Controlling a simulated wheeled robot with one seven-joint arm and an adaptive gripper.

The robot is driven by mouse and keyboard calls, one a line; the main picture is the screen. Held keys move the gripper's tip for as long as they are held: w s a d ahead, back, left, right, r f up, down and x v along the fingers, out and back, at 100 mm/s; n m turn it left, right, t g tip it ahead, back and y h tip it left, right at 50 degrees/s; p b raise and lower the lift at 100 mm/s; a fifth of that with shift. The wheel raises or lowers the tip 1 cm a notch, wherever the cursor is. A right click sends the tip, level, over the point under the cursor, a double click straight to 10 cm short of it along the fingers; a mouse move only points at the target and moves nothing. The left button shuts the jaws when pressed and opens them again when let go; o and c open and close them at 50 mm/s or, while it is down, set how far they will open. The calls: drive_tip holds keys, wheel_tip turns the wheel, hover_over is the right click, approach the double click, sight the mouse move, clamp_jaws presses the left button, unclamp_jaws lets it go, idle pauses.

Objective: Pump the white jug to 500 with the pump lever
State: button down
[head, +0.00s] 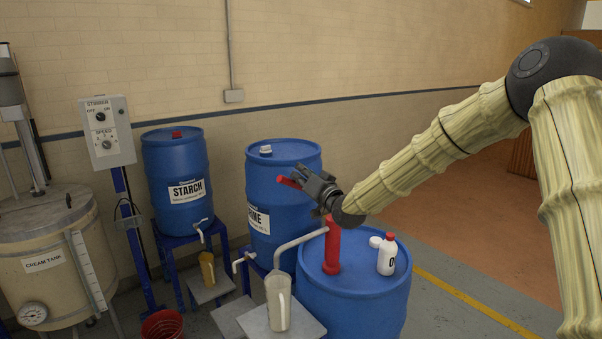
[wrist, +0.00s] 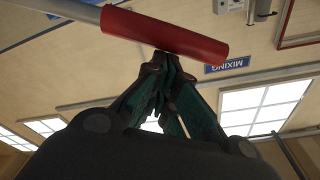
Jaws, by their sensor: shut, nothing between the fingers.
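The white jug (head: 278,303) stands upright on a grey stand at the lower middle of the head view. The pump's pale spout (head: 297,241) ends over it. Its liquid level and markings are too small to read. The red pump body (head: 332,252) stands on the nearest blue drum (head: 352,300). The pump lever's red grip (head: 289,182) shows at the left of my gripper (head: 308,186). In the wrist view, the red grip (wrist: 165,33) on its grey rod crosses just beyond my shut fingertips (wrist: 166,62). They look touching or very close. Nothing is between the fingers.
A white bottle (head: 387,254) with a red cap stands on the same drum, right of the pump. Two more blue drums, one labelled STARCH (head: 178,170), stand behind. A cream tank (head: 55,255) and switch box (head: 107,131) are at left. Open floor lies right.

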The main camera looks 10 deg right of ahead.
drive_tip(key=s+a+f+n+b, duration=0.1)
drive_tip(key=a+f+n+b, duration=0.1)
drive_tip(key=f+b, duration=0.5)
drive_tip(key=s+a+f+n+y+b, duration=0.1)
drive_tip(key=s+a+f+n+b, duration=0.1)
drive_tip(key=f+b, duration=0.5)
drive_tip(key=shift+a+n+b, duration=0.3)
drive_tip(key=shift+a+n, duration=0.45)
drive_tip(key=shift+n, duration=0.25)
drive_tip(key=shift+f+g, duration=0.25)
drive_tip(key=shift+g, duration=0.05)
wheel_tip(320, 180, up, 6)
drive_tip(key=w+p, duration=0.1)
drive_tip(key=p, duration=0.1)
drive_tip(key=b+v, duration=0.3)
drive_tip(key=v, duration=0.7)
drive_tip(key=shift+f, duration=0.35)
